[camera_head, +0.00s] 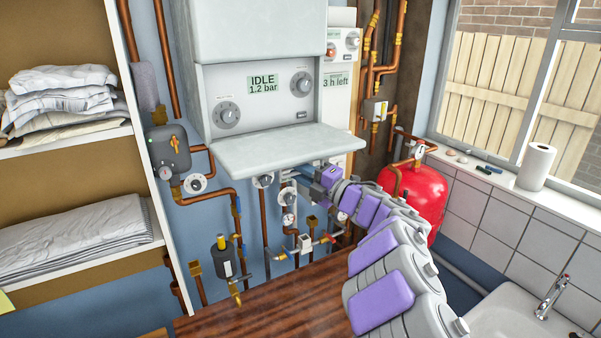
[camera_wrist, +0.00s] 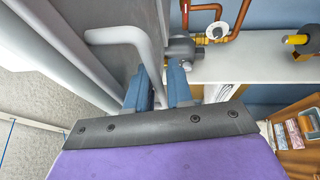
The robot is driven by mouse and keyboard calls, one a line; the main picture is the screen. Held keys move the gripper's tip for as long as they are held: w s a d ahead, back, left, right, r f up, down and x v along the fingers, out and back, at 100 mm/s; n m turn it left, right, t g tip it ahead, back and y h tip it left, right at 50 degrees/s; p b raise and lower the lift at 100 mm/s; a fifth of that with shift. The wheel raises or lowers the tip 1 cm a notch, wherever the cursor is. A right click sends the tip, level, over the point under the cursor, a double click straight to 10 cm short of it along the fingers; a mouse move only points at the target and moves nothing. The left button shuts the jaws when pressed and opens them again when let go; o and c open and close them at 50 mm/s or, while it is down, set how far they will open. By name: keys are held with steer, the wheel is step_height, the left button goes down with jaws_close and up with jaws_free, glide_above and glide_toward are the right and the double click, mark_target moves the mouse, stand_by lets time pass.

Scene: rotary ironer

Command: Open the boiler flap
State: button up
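The boiler (camera_head: 255,95) hangs on the wall. Its flap (camera_head: 285,150) is folded down and juts forward, roughly level, below the uncovered control panel with two dials and a display reading IDLE, 1.2 bar. My gripper (camera_head: 303,174) is under the flap's right part, its tips partly hidden in the head view. In the wrist view, my gripper (camera_wrist: 160,88) shows two blue fingers set apart. A pale bent bar (camera_wrist: 122,36) beside a grey panel runs down to the gap between them. I cannot tell whether the fingers touch the bar.
Copper pipes and valves (camera_head: 290,220) are below the boiler. A red tank (camera_head: 415,190) stands right of my arm. Shelves with folded linen (camera_head: 75,235) are at the left. A brown wooden surface (camera_head: 270,310) and a sink (camera_head: 510,310) are in front.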

mark_target(301, 152)
jaws_close()
steer(key=shift+f, duration=0.1)
steer(key=shift+m+g+h, duration=0.4)
steer(key=shift+g+h, duration=0.1)
steer(key=shift+h, duration=0.3)
steer(key=r+p, duration=0.2)
steer(key=p, duration=0.1)
steer(key=r+p, duration=0.2)
steer(key=p, duration=0.2)
steer(key=shift+s+d+r, duration=0.1)
steer(key=shift+s+r, duration=0.1)
steer(key=shift+r, duration=0.05)
steer(key=shift+r+p, duration=0.85)
steer(key=shift+p, duration=0.05)
jaws_free()
steer(key=shift+f, duration=0.1)
